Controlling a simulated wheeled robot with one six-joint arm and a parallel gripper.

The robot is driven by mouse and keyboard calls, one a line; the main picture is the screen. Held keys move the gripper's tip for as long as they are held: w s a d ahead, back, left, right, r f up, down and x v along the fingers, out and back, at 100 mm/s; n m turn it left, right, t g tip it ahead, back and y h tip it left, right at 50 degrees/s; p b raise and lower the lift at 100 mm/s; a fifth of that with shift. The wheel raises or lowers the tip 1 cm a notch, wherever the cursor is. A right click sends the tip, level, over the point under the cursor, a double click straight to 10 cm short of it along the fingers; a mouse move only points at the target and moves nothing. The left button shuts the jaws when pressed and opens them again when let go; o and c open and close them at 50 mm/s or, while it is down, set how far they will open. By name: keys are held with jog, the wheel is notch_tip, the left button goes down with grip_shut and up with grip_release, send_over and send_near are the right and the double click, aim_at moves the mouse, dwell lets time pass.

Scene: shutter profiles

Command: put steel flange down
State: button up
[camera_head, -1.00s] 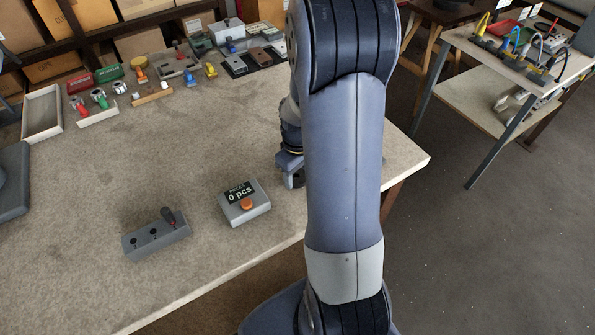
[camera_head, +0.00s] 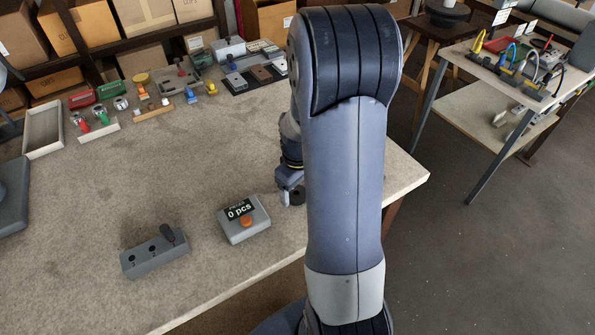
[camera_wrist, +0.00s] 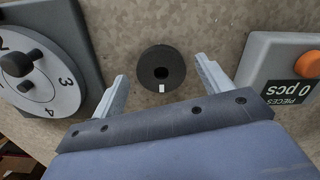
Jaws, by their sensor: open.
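The steel flange is a dark, flat ring with a hole in its middle. In the wrist view the flange (camera_wrist: 147,76) lies on the table top, between and just beyond my fingertips, with a small white mark on its near edge. My gripper (camera_wrist: 160,68) is open, its two pale fingers apart from the flange on either side.
The counter box (camera_head: 244,220) reading "0 pcs", with an orange button, stands left of my gripper. A grey switch box (camera_head: 154,254) is further left. In the wrist view a numbered dial box (camera_wrist: 45,60) stands on the other side. Small parts and trays line the table's back.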

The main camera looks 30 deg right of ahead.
notch_tip(320, 180, up, 11)
jog(key=shift+r, duration=0.15)
dwell(0.4)
